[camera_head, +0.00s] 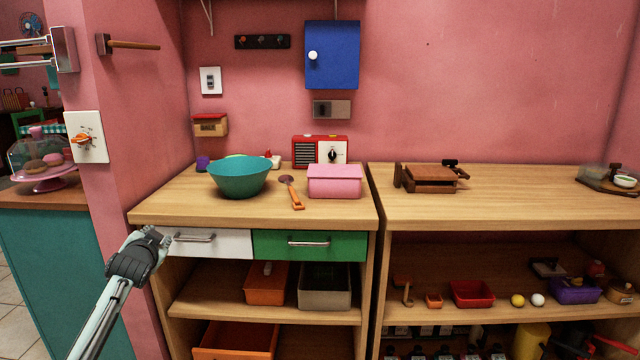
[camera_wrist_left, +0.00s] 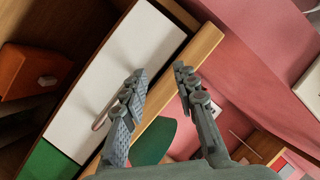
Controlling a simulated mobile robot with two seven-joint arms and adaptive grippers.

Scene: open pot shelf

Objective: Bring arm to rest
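My left arm (camera_head: 103,315) comes in from the bottom left of the head view. Its gripper (camera_head: 158,238) is in front of the left end of the white drawer (camera_head: 215,243), near that drawer's metal handle (camera_head: 194,238). In the left wrist view the two fingers of the gripper (camera_wrist_left: 160,72) are apart with nothing between them. The white drawer (camera_wrist_left: 130,60) and its handle (camera_wrist_left: 104,112) are beside the left finger there, and whether they touch cannot be told. The white drawer looks shut. My right gripper is not in view.
A teal bowl (camera_head: 240,178), a pink box (camera_head: 334,182) and a red radio (camera_head: 305,152) stand on the left counter. The green drawer (camera_head: 335,246) looks shut. Bins fill the shelves below. A pink wall edge (camera_head: 125,190) is close behind my left gripper.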

